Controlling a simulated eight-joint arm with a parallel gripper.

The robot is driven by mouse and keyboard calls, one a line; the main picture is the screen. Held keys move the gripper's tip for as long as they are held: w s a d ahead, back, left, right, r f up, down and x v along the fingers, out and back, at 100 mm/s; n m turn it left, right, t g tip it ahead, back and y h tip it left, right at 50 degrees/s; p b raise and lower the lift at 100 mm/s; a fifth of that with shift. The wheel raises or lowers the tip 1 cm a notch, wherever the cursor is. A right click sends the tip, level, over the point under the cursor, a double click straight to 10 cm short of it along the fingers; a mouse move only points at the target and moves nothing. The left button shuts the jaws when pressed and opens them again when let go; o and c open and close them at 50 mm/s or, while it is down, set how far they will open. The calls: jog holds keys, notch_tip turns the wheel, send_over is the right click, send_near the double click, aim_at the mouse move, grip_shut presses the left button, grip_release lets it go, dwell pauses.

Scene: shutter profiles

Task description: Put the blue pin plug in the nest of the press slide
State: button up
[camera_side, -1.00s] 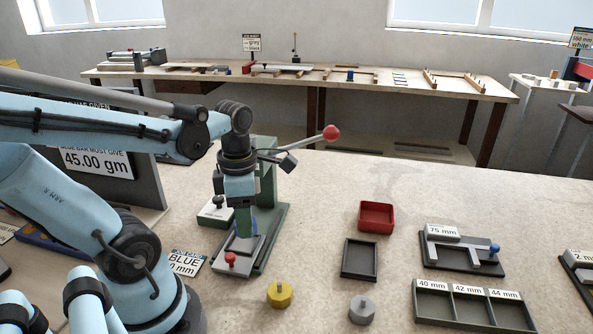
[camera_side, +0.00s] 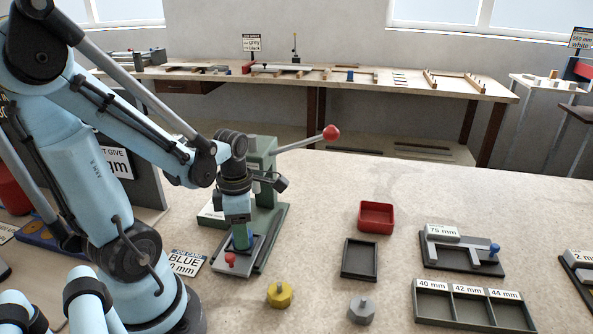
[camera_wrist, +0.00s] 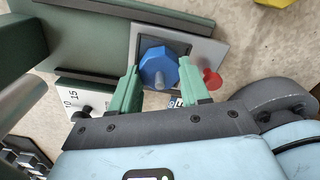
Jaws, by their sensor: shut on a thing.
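The blue pin plug (camera_wrist: 158,66) is an eight-sided block with a pin standing up from its middle. My gripper (camera_side: 241,240) is shut on it, with a green finger on either side in the wrist view. The plug is at the grey press slide (camera_wrist: 207,47), over its darker middle part, and hides the nest. I cannot tell whether it is seated or just above. The slide's red knob (camera_side: 230,258) is at the front in the side view. The green press (camera_side: 263,158) stands behind my gripper, its red-balled lever (camera_side: 331,132) pointing right.
A yellow plug (camera_side: 279,294) and a grey plug (camera_side: 361,310) stand on the bench in front. A dark tray (camera_side: 360,259), a red tray (camera_side: 376,217), a 75 mm gauge (camera_side: 462,251) and a marked three-bay tray (camera_side: 470,305) lie to the right. Bare bench lies between.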

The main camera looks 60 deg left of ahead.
jog(key=shift+f, duration=0.15)
jog(key=o, duration=1.1)
jog(key=shift+c, duration=0.2)
jog(key=shift+r, duration=6.05)
jog(key=w+d+m+t, duration=0.3)
jog(key=w+d+m, duration=0.1)
jog(key=m, duration=1.1)
jog(key=w+d+f+m+t, duration=0.1)
jog(key=w+d+m+t, duration=0.3)
jog(key=m, duration=1.2)
jog(key=d, duration=0.2)
jog(key=shift+w+d+f+m, duration=0.25)
jog(key=shift+d+f+m, duration=0.05)
